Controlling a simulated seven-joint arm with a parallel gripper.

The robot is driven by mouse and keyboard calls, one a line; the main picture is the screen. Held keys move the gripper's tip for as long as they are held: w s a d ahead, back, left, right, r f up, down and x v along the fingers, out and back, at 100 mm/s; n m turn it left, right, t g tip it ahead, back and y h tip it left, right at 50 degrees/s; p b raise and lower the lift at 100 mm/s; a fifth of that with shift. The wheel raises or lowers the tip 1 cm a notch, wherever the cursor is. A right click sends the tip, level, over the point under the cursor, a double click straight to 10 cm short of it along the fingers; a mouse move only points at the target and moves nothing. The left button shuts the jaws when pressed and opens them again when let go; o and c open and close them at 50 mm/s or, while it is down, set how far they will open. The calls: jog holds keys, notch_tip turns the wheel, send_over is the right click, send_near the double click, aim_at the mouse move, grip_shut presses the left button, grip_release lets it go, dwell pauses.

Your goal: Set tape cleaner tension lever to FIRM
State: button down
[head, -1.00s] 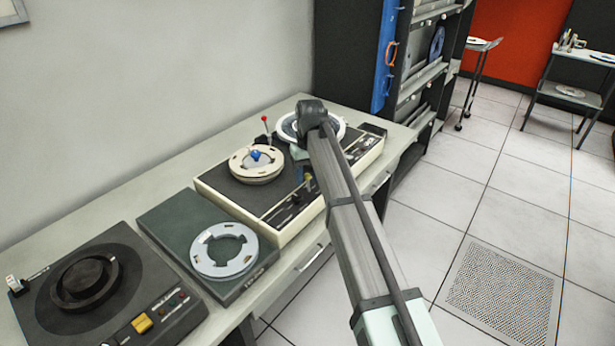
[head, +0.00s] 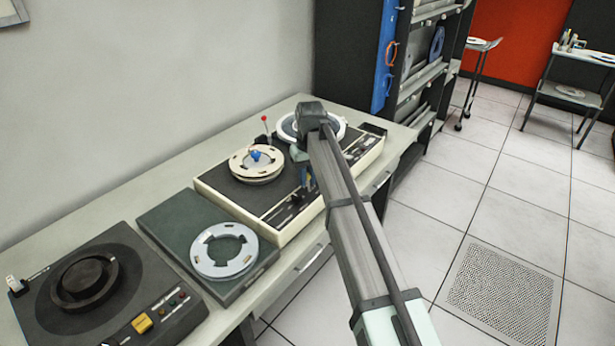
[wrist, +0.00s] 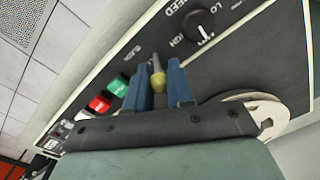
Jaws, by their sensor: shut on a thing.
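The tape cleaner (head: 290,228) is a cream-edged machine with a dark top, standing on the bench. Its lever (wrist: 157,78) has a yellow knob and shows in the wrist view between the two blue fingers of my gripper (wrist: 162,88). My gripper is shut on this knob. In the head view my gripper (head: 306,180) is at the front part of the machine, and the lever is largely hidden by the fingers. No FIRM marking can be read in either view, so I cannot tell the lever's setting.
A speed dial (wrist: 199,24) and green (wrist: 118,85) and red (wrist: 98,104) buttons sit on the panel near the fingers. A cream reel (head: 243,166) and a red-tipped lever (head: 265,120) stand behind. A turntable-like unit (head: 60,310) is at the left.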

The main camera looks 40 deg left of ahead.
jog(key=shift+w+a+h, duration=0.1)
jog(key=shift+a+h, duration=0.3)
jog(key=shift+h, duration=0.1)
jog(key=shift+a+f+h, duration=0.15)
jog(key=shift+a+h, duration=0.15)
jog(key=shift+h, duration=0.6)
jog(key=c, duration=1)
grip_release()
jog(key=shift+c, duration=0.2)
jog(key=v, duration=0.7)
jog(key=shift+r, duration=0.25)
